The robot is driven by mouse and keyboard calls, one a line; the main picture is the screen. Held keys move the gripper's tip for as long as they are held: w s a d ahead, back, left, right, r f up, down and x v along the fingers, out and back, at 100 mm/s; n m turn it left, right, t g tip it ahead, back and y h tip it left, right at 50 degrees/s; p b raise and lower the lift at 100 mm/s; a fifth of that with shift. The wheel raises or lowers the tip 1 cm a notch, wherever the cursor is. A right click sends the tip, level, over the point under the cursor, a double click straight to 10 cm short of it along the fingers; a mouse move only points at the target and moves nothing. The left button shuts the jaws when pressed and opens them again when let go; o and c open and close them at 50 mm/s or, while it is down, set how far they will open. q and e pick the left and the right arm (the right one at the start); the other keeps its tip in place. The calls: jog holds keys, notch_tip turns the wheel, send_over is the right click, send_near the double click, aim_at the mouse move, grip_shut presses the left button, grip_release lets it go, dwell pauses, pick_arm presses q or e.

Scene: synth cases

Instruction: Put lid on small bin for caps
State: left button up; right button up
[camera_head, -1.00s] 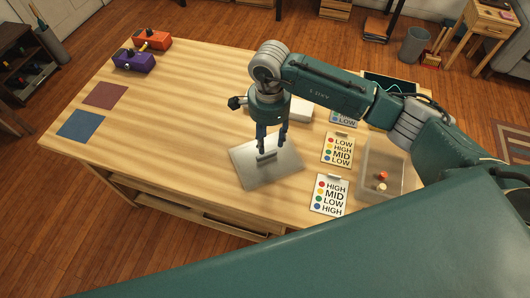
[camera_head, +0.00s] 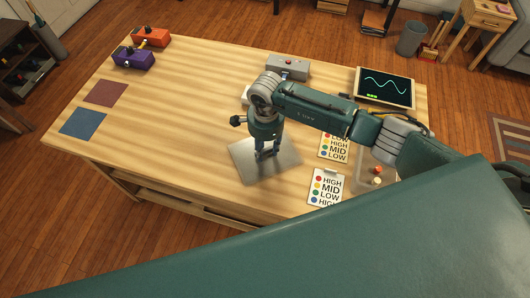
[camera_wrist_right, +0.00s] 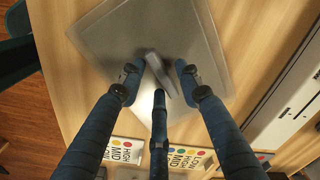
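The lid is a flat grey square plate (camera_head: 245,168) lying on the table, with a raised bar handle (camera_wrist_right: 160,76) in its middle. My right gripper (camera_head: 267,152) is down over the lid. In the right wrist view its blue fingers (camera_wrist_right: 158,78) are apart on either side of the handle, with a third finger in front; gaps show beside the handle. The clear small bin (camera_head: 361,183) stands to the right, partly hidden behind my right arm. A red cap (camera_head: 377,169) and a cream cap (camera_head: 377,181) show in it. My left gripper is not in view.
Cards with coloured dots (camera_head: 328,187) lie between lid and bin. A screen (camera_head: 385,88) and a grey box with a red button (camera_head: 288,68) stand at the back. Orange (camera_head: 151,41) and purple (camera_head: 133,59) boxes are far left.

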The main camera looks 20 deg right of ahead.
grip_shut()
jog(key=shift+r, duration=0.15)
